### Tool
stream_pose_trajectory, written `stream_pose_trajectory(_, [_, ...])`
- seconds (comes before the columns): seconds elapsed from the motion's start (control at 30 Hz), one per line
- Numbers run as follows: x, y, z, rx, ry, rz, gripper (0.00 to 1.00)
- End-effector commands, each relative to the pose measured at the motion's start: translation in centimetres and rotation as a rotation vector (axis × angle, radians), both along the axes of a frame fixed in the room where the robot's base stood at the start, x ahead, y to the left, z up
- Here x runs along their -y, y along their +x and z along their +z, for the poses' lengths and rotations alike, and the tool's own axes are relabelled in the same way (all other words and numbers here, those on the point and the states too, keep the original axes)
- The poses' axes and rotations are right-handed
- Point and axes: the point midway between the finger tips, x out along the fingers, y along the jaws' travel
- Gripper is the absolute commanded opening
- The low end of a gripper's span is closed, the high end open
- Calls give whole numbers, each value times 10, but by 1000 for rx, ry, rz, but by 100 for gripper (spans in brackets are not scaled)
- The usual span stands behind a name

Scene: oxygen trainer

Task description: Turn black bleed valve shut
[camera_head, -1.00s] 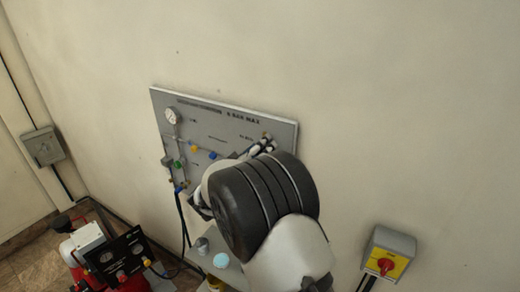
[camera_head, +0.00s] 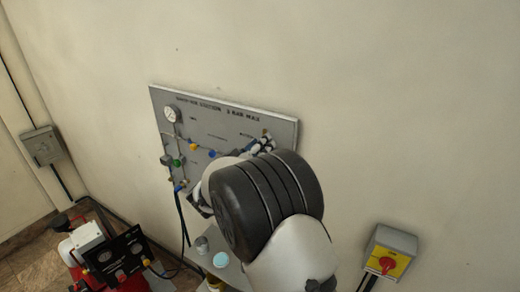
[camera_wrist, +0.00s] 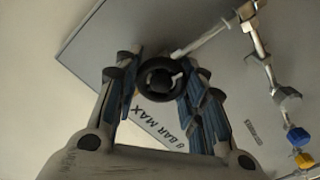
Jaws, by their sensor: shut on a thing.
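The black bleed valve (camera_wrist: 158,82) shows in the wrist view as a round black knob with a dark centre, near the top middle, in front of the grey panel. My gripper (camera_wrist: 164,76) has its blue-grey padded fingers on either side of the knob and is shut on it. A silver pipe runs from the knob toward the upper right. In the head view my arm covers the panel's lower right part, and the valve cannot be made out there.
A yellow switch with a red handle (camera_head: 387,263) is at lower right. A red machine with a black panel (camera_head: 116,255) stands at lower left.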

Motion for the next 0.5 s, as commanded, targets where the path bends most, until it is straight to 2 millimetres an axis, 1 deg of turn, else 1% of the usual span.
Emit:
stream_pose_trajectory(0.03, [0, 0, -2, 16, 34, 0, 14])
stream_pose_trajectory(0.5, [2, -1, -2, 200, 428, 0, 14])
